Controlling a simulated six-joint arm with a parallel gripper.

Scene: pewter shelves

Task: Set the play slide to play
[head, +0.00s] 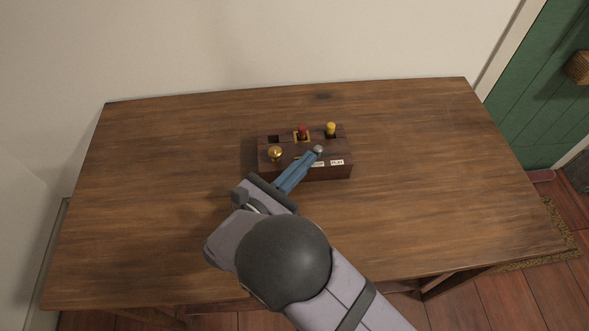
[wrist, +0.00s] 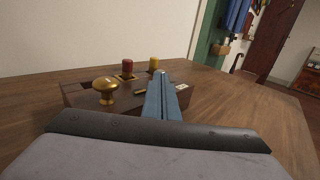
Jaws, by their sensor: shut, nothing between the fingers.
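A dark wooden control box (head: 303,172) sits on the table, with a white PLAY label (head: 337,162) at its front right. Another label (head: 319,164) beside it is partly covered by my fingers. A small grey knob (head: 318,149), which looks like the play slide's handle, shows at my fingertips, above and left of the PLAY label. A short brass strip (wrist: 140,92) shows left of my fingers in the wrist view. My gripper (head: 314,155) is shut and empty, its blue fingers over the box's front right part. I cannot tell whether they touch the knob.
A brass round knob (head: 275,153) stands at the box's front left, also large in the wrist view (wrist: 106,86). A red knob (head: 302,131) and a yellow knob (head: 331,128) stand along the back. The wooden table (head: 430,170) is clear around the box.

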